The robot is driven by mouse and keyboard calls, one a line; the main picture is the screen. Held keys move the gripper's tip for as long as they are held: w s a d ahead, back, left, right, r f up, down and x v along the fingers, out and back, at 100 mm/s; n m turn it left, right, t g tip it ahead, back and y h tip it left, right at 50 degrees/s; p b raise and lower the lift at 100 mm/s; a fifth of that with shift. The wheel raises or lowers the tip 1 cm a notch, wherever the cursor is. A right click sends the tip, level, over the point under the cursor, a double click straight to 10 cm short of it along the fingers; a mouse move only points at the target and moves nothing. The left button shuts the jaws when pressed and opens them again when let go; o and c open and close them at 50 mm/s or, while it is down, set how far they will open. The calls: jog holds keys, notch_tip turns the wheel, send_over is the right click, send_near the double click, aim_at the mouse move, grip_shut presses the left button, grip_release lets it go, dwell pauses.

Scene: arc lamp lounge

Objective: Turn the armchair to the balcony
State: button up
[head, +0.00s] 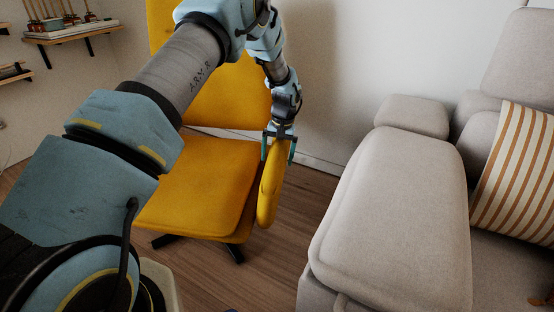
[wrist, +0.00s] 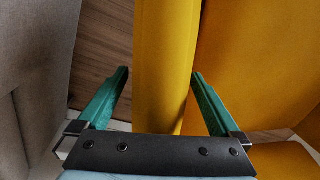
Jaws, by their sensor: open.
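The yellow armchair (head: 195,185) stands in the middle left of the head view, its seat facing me and its backrest partly hidden behind my arm. Its dark base legs show under the seat. My gripper (head: 279,150) is at the chair's right armrest (head: 268,200). In the wrist view, the open fingers of my gripper (wrist: 158,95) stand on either side of the yellow armrest (wrist: 163,55), with visible gaps. The chair's seat and back (wrist: 250,70) fill the right of that view. No balcony shows.
A light grey sofa (head: 390,220) with a striped cushion (head: 515,170) stands on the right. A strip of wooden floor (head: 300,205) lies between it and the chair. A white wall (head: 335,60) is behind. Wall shelves (head: 70,33) hang at the upper left.

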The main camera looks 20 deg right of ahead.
jog(key=shift+a+f, duration=0.1)
jog(key=shift+f, duration=0.45)
grip_shut()
dwell(0.5)
